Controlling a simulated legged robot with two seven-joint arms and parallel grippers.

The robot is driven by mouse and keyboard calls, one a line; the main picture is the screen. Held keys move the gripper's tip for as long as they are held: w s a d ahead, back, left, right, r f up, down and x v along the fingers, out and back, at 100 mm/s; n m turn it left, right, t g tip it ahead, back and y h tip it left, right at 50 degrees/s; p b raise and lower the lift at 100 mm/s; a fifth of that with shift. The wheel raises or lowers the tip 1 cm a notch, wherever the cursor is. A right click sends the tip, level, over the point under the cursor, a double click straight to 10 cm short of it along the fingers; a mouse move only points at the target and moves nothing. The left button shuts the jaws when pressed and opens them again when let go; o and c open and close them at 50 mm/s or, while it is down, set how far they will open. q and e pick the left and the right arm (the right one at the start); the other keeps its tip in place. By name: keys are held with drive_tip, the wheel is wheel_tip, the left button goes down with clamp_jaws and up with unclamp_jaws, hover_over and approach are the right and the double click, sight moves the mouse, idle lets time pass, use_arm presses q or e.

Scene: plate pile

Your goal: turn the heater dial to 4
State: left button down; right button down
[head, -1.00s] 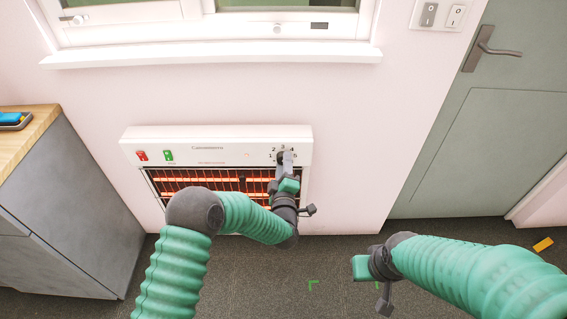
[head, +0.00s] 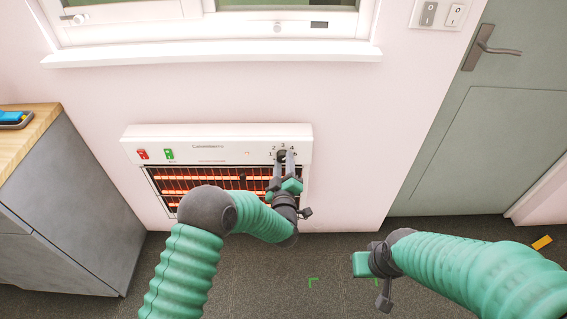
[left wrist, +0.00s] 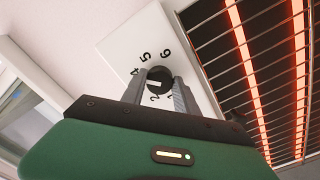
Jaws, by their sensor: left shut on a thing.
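The dial (left wrist: 160,77) is a round black knob with a white mark, on the right of the heater's white top panel (head: 222,139). In the head view the dial (head: 282,155) sits at the tips of my left gripper (head: 284,160). In the left wrist view the fingers of my left gripper (left wrist: 159,92) stand either side of the dial and are shut on it. The numbers 1, 2, 4, 5 and 6 show around it there; the 3 is hidden. The white mark lies toward the lower left; its exact number cannot be told. My right gripper (head: 378,280) is away from the heater.
The heater has a red switch (head: 143,154), a green switch (head: 169,154) and a grille with glowing bars (head: 200,181). A window sill (head: 210,54) is above. A grey cabinet (head: 65,200) stands left and a door (head: 485,140) right.

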use_arm(q)
drive_tip(key=shift+s+d+f, duration=0.15)
drive_tip(key=shift+s+f, duration=0.05)
drive_tip(key=shift+f, duration=0.25)
drive_tip(key=c, duration=1.3)
unclamp_jaws()
drive_tip(key=o, duration=0.4)
drive_tip(key=shift+w, duration=0.15)
drive_tip(key=shift+r, duration=0.15)
drive_tip(key=shift+r, duration=0.1)
drive_tip(key=shift+s, duration=0.3)
drive_tip(key=s+p, duration=0.2)
drive_tip(key=s, duration=1.4)
drive_tip(key=shift+s, duration=0.15)
